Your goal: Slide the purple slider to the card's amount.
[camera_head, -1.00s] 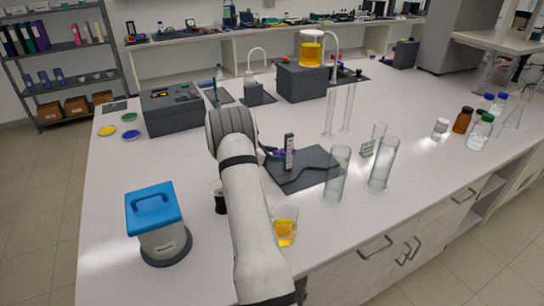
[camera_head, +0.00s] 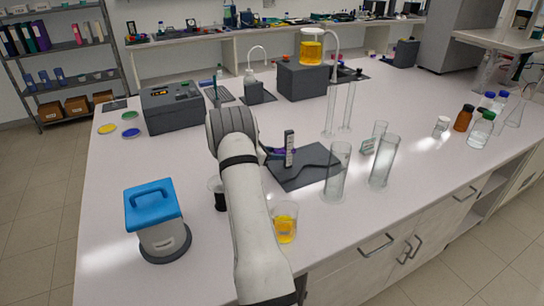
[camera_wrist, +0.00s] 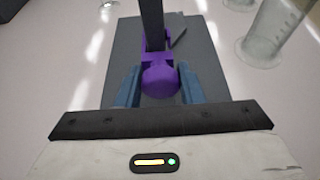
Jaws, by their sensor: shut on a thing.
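The purple slider (camera_wrist: 158,80) sits on an upright dark post (camera_wrist: 152,25) in the wrist view. My gripper (camera_wrist: 158,92) is shut on the slider, with a blue finger on each side of its rounded knob. In the head view the slider shows only as a small purple patch beside the post (camera_head: 289,141), partly behind my arm. The post stands on a dark grey base plate (camera_head: 312,178).
Clear glass cylinders (camera_head: 337,172) stand close to the right of the plate. A beaker of yellow liquid (camera_head: 285,225) and a dark-filled cup (camera_head: 219,198) stand beside my arm. A blue-lidded container (camera_head: 152,205) is at the left front. The bench between the plate and the back boxes is mostly clear.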

